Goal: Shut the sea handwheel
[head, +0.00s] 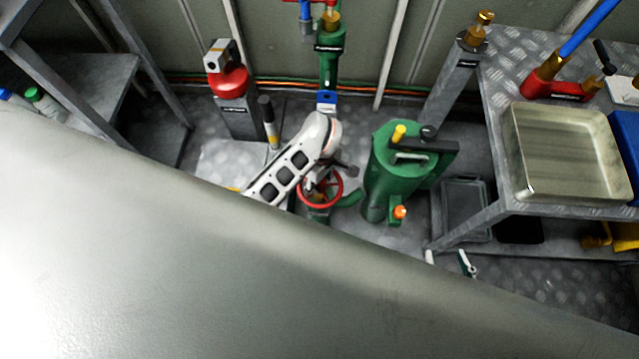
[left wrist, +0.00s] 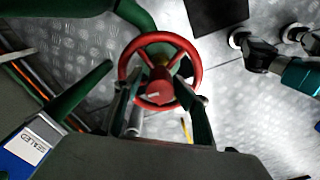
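A red spoked handwheel (head: 335,200) sits low near the floor, on green pipework beside a green canister-like housing. No readable label marks it as the sea handwheel. In the left wrist view the wheel (left wrist: 160,42) faces the camera, with its hub and spokes clear. My left gripper (head: 321,184) is at the wheel, partly hidden by my white arm in the head view. In the left wrist view its two fingers (left wrist: 160,92) are spread apart over the near part of the wheel. I cannot tell whether they touch the rim.
The green housing (head: 392,180) stands close right of the wheel. A metal bench (head: 490,90) holds a steel tray (head: 508,150) at right. A large grey surface (head: 180,270) covers the lower left of the head view.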

